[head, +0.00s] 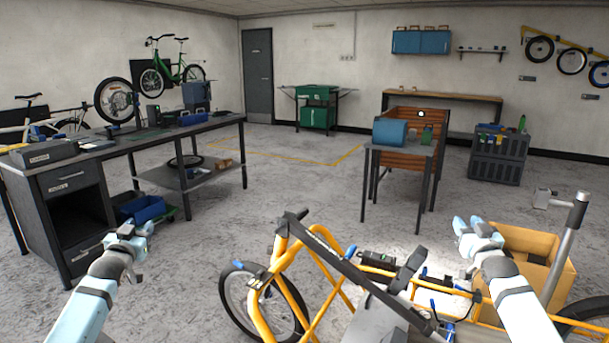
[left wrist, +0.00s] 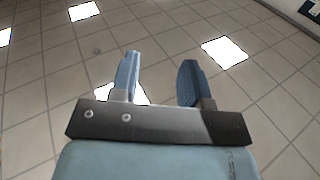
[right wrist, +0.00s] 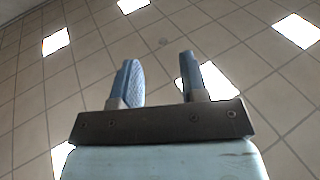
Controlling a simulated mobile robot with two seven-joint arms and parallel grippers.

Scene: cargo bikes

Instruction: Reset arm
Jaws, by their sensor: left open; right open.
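My left gripper (head: 138,230) is raised in front of the dark workbench at the left, apart from it. In the left wrist view its two blue fingers (left wrist: 158,82) are spread with nothing between them. My right gripper (head: 468,226) is raised above the yellow cargo bike, beside the cardboard box. In the right wrist view its fingers (right wrist: 157,82) are also apart and empty. Both wrist views face the tiled ceiling with bright light panels, so both grippers point upward.
A yellow cargo bike (head: 290,285) stands close in front. A cardboard box (head: 560,285) is at its right. A dark workbench (head: 130,148) with drawers stands left. A small table (head: 402,150) holds a blue cylinder (head: 390,132). Open grey floor (head: 290,195) lies between.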

